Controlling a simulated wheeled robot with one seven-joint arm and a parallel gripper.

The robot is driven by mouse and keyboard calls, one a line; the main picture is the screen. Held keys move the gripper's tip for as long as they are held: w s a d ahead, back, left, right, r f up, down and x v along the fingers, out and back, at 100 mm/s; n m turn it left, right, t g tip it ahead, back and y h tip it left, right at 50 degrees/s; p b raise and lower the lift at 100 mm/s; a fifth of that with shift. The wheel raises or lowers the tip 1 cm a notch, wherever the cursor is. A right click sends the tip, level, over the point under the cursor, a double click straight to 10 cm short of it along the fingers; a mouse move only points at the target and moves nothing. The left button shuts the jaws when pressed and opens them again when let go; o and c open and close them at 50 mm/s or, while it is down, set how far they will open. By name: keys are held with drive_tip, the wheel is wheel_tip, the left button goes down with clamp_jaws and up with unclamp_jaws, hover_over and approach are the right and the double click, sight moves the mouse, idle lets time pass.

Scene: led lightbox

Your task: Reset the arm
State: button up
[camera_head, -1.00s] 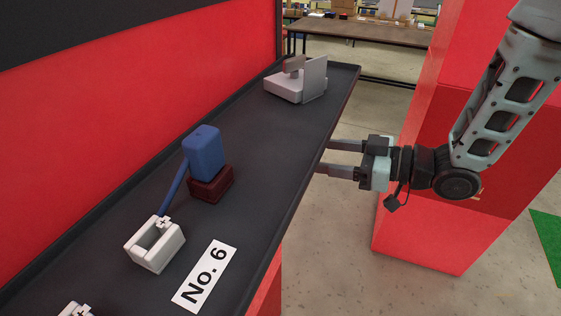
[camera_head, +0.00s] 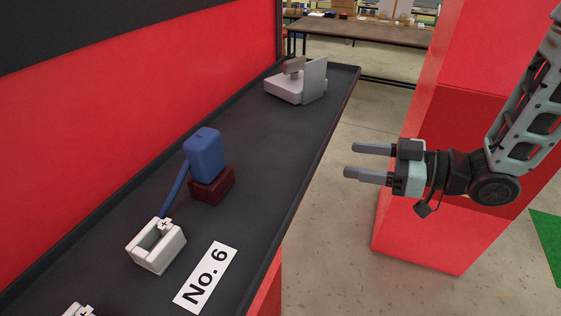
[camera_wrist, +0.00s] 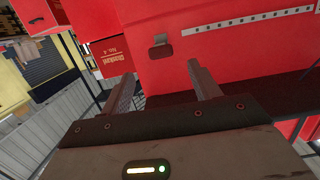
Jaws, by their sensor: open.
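My gripper (camera_head: 359,161) is open and empty in the head view. It is in the air to the right of the dark shelf (camera_head: 262,115), apart from its edge, with its fingers pointing left. In the wrist view the two fingers of my gripper (camera_wrist: 165,82) are spread with nothing between them, and red panels show beyond them.
The shelf carries a blue block on a dark red base (camera_head: 208,170), a white bracket (camera_head: 157,250), a "No. 6" label (camera_head: 205,279) and a pale fixture (camera_head: 300,84). A red pillar (camera_head: 425,235) stands behind my arm. Open floor (camera_head: 340,215) lies between shelf and pillar.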

drive_tip(key=shift+s+d, duration=0.15)
drive_tip(key=shift+d, duration=0.15)
wheel_tip(320, 180, down, 8)
drive_tip(key=m+h+b, duration=0.4)
drive_tip(key=h+b, duration=0.2)
drive_tip(key=h, duration=0.4)
drive_tip(key=s+f+m+g+h+b, duration=0.1)
drive_tip(key=s+g+h+b, duration=0.3)
drive_tip(key=s, duration=1.6)
drive_tip(key=shift+d+m+g+h, duration=0.3)
drive_tip(key=shift+m+g, duration=0.3)
drive_tip(key=shift+g, duration=0.2)
drive_tip(key=shift+s+f, duration=0.1)
